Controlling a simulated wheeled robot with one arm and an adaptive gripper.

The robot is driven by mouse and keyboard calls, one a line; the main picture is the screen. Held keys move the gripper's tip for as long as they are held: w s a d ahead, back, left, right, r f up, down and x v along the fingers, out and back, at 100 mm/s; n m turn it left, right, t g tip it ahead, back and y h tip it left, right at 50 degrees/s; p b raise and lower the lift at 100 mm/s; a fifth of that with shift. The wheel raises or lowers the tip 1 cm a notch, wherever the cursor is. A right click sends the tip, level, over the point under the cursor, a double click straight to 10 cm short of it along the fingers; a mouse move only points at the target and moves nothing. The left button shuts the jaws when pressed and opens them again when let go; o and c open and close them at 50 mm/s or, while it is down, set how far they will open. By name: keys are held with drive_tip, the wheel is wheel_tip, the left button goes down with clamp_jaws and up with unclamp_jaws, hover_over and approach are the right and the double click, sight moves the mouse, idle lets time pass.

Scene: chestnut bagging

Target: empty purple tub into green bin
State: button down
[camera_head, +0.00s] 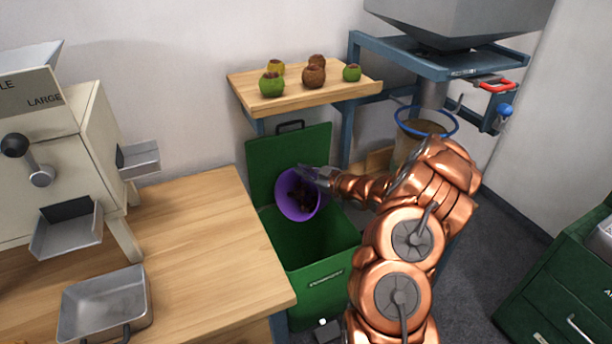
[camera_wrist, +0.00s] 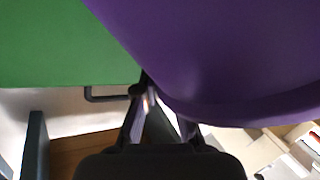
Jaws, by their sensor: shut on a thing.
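The purple tub (camera_head: 299,193) is held above the green bin (camera_head: 318,276), tilted on its side with its mouth facing the camera. Dark brown contents show inside the tub in the head view. My gripper (camera_head: 318,175) is shut on the tub's rim at its right side. The bin's lid (camera_head: 262,165) stands open behind the tub, and the bin's visible inside is plain green. In the wrist view the tub (camera_wrist: 220,50) fills the upper right, with the gripper (camera_wrist: 165,125) below it. The bin's floor is hidden from view.
A wooden table (camera_head: 205,230) with a metal tray (camera_head: 104,303) and a sorting machine (camera_head: 60,150) stands at left. A shelf (camera_head: 330,95) with several green and brown husks is behind. A clear bucket with a blue rim (camera_head: 425,122) hangs under the hopper. A green cabinet (camera_head: 560,290) is at right.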

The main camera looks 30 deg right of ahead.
drive_tip(key=s+a+f+n+b, duration=0.1)
drive_tip(key=a+b, duration=0.4)
drive_tip(key=b, duration=1)
drive_tip(key=s+a+f+n+t+b, duration=0.1)
drive_tip(key=a+n+b, duration=0.4)
drive_tip(key=b, duration=1.1)
drive_tip(key=shift+s+a+f+n+h, duration=0.15)
drive_tip(key=shift+s+f+n+h, duration=0.25)
drive_tip(key=shift+s+f+n, duration=0.6)
drive_tip(key=shift+s+r, duration=0.2)
drive_tip(key=shift+r, duration=0.1)
